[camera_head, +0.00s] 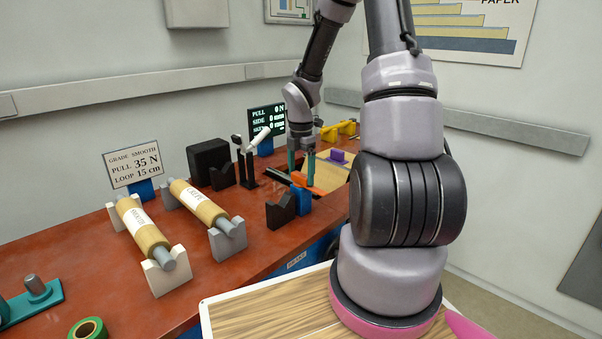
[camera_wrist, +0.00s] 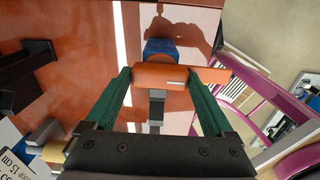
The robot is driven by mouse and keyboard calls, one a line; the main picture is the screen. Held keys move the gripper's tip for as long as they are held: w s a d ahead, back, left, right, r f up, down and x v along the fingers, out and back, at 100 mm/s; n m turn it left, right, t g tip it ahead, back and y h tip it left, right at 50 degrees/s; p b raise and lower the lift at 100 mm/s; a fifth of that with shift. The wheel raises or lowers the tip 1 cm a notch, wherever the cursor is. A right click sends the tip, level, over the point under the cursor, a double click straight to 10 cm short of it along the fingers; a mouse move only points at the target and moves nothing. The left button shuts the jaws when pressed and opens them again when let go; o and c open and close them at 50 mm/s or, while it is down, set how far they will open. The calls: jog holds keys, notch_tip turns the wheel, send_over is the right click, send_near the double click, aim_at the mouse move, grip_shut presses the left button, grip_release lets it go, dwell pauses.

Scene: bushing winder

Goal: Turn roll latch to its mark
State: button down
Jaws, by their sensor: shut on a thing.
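The roll latch appears to be an orange bar (camera_wrist: 165,75) on a blue mount (camera_wrist: 158,47); in the head view the orange bar (camera_head: 281,176) sits at the bench's far right part. My gripper (camera_wrist: 158,82) has its two green fingers on the bar, one at its left end and one further right, and is shut on it. In the head view my gripper (camera_head: 301,168) points down at the bar, which is partly hidden by the fingers. A small pale line shows on the bar; I cannot tell whether it is the mark.
A black display (camera_head: 267,118) stands behind my gripper, and a sign (camera_head: 132,163) stands at the left. A dark V-block (camera_head: 281,211) is close in front of the latch. Bare red bench lies between.

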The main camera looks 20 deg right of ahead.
aim_at(301, 174)
jog(key=shift+w, duration=0.1)
dwell(0.5)
grip_release()
jog(key=shift+r, duration=0.1)
notch_tip(301, 174, up, 11)
dwell(0.6)
